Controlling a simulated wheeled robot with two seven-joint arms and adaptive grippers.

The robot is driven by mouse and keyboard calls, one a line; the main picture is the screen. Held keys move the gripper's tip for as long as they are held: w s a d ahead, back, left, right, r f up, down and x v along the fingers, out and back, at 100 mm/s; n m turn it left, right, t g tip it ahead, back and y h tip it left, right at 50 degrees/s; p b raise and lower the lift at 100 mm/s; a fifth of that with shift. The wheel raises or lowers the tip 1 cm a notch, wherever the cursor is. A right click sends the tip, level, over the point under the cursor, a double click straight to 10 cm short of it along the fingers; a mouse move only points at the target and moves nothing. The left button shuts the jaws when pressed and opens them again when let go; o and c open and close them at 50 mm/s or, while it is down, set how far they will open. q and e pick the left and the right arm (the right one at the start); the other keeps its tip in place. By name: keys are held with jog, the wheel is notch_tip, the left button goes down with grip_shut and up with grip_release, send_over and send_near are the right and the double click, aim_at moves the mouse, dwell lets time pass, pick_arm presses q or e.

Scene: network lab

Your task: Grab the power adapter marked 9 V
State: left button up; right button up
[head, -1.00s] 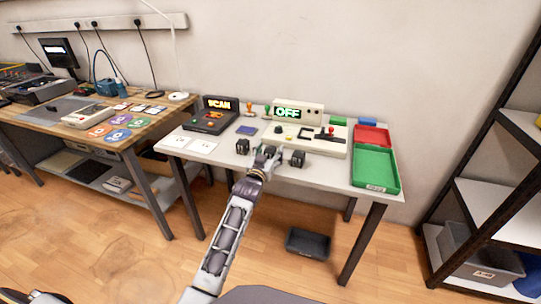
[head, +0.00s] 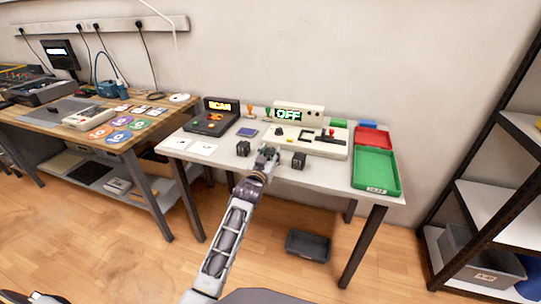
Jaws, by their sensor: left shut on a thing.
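My left gripper (head: 267,153) is over the front middle of the white table (head: 330,178), seen from behind. It is shut on a small dark thing between its fingers, mostly hidden by the gripper; it may be a power adapter. A black block-shaped adapter (head: 243,148) stands on the table to the left of the gripper. Another black adapter (head: 298,160) stands to its right. Both are apart from the fingers. The voltage markings are too small to read.
Behind the gripper is a pale test unit (head: 299,115) reading OFF, with a lever board. A dark scan device (head: 210,118) stands at left. A green tray (head: 376,170) and a red tray (head: 372,137) are at right. White cards (head: 203,148) lie front left.

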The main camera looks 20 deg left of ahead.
aim_at(270, 152)
pick_arm(q)
jog(key=shift+r, duration=0.7)
notch_tip(270, 152, up, 8)
jog(key=shift+f+p, duration=0.1)
jog(key=shift+p, duration=1.15)
jog(key=shift+r, duration=0.35)
pick_arm(e)
jog(key=shift+g, duration=0.3)
jog(key=f, duration=0.2)
jog(key=s+d+f, duration=0.1)
jog(key=shift+s+f, duration=0.1)
jog(key=shift+f, duration=0.3)
jog(key=shift+w+r, duration=0.25)
jog(key=shift+w, duration=0.1)
